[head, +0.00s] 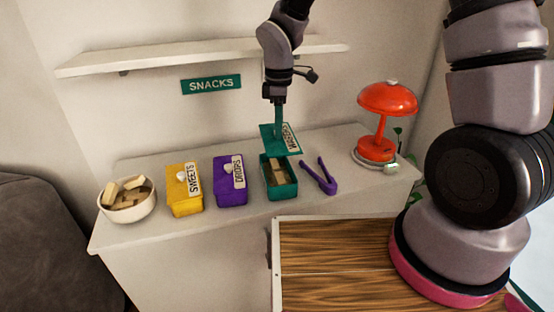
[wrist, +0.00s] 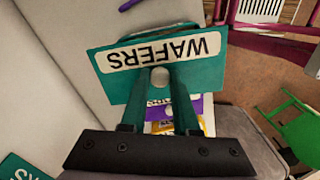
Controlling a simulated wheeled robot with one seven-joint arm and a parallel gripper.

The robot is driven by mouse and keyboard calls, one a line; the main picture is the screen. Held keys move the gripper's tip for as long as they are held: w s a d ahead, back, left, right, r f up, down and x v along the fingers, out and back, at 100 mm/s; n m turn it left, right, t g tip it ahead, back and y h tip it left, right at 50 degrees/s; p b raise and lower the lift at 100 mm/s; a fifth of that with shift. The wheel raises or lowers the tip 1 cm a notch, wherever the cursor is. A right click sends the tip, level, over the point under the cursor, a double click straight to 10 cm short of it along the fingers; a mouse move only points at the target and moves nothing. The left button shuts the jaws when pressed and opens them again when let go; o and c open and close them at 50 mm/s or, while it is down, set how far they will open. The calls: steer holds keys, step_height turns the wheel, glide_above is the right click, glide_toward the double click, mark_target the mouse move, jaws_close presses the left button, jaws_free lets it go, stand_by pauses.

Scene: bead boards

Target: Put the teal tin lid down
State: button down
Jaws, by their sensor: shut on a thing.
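The teal tin lid (head: 269,138) with a "WAFERS" label is held up above and behind the open teal tin (head: 293,189). My gripper (head: 278,124) is shut on the lid's knob from above, and the lid looks tilted in the head view. In the wrist view my gripper's fingers (wrist: 160,92) close on the round knob, with the lid (wrist: 205,75) filling the middle. The open tin holds several pale wafer pieces. The lid hides most of what lies below it in the wrist view.
A purple tin (head: 231,193) and a yellow tin (head: 184,205), both lidded, stand left of the teal tin. A white bowl of wafers (head: 129,215) is at the far left. Purple tongs (head: 321,178) lie to the right, before a red lamp (head: 376,150). A shelf (head: 190,60) overhangs behind.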

steer(key=shift+a+r+n, duration=0.1)
steer(key=shift+a+n, duration=0.2)
step_height(320, 180, down, 10)
steer(key=shift+r, duration=0.15)
stand_by(0.3)
steer(key=c, duration=0.7)
jaws_free()
steer(key=shift+o, duration=0.2)
